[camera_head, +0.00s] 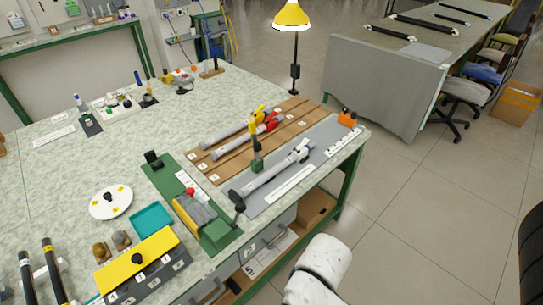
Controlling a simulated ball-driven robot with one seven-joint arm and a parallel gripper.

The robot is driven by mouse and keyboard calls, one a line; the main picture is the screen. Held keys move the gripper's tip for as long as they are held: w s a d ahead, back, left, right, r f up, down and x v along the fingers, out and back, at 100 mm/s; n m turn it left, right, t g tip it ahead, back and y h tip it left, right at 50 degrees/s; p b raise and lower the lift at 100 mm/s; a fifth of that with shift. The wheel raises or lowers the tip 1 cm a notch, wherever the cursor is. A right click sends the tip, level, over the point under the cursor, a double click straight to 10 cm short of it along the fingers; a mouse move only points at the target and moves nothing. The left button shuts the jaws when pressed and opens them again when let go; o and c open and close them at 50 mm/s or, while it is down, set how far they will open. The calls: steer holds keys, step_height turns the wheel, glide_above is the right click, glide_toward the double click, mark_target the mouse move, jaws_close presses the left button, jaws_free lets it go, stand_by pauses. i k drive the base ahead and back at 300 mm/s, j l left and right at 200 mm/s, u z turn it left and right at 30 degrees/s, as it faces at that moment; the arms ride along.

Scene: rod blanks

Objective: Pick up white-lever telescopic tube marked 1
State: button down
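A grey telescopic tube (268,176) with a white lever (301,151) at its far right end lies slantwise on a grey mat (318,147) near the bench's right edge. Its near left end reaches a black fitting. No mark 1 is readable on it. Two other grey tubes lie on the brown slotted board (229,168) behind it: one has a yellow lever (258,113), the other a red lever (270,122). A white rounded link of my arm shows at the bottom, in front of the bench. My gripper is not in view.
A green fixture (193,206) with a red knob is to the left. A yellow lamp (291,17) stands behind. Open floor lies right of the bench.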

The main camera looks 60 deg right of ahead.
mark_target(274, 171)
steer(key=l+z, duration=0.1)
steer(key=z, duration=0.25)
steer(key=i+z, duration=0.1)
steer(key=z, duration=0.25)
steer(key=l+z, duration=0.1)
steer(key=z, duration=0.25)
steer(key=i, duration=0.05)
